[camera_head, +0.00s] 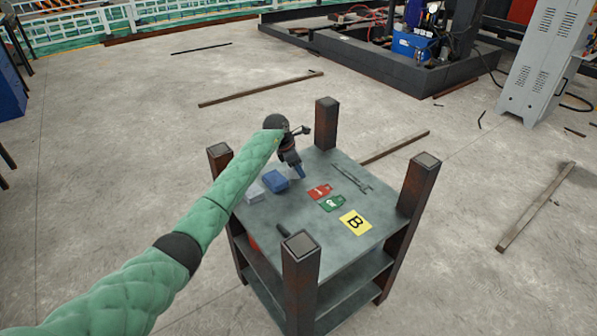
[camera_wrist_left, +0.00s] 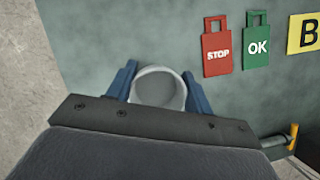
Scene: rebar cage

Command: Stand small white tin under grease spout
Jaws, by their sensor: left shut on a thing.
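My left gripper (camera_head: 298,172) reaches down over the far left part of the steel table (camera_head: 300,222). In the left wrist view its two blue fingers (camera_wrist_left: 160,84) are shut on the small white tin (camera_wrist_left: 158,90), one on each side. The tin's round rim faces the camera. I cannot tell whether the tin touches the tabletop. I cannot make out the grease spout for certain. A grey cylinder with a yellow-orange part (camera_wrist_left: 277,144) lies at the lower right of the wrist view. My right gripper is out of view.
Rusty posts (camera_head: 301,256) rise at the table's corners. A red STOP tag (camera_head: 320,191), green OK tag (camera_head: 332,204), yellow B card (camera_head: 355,223) and tools (camera_head: 350,179) lie flat.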

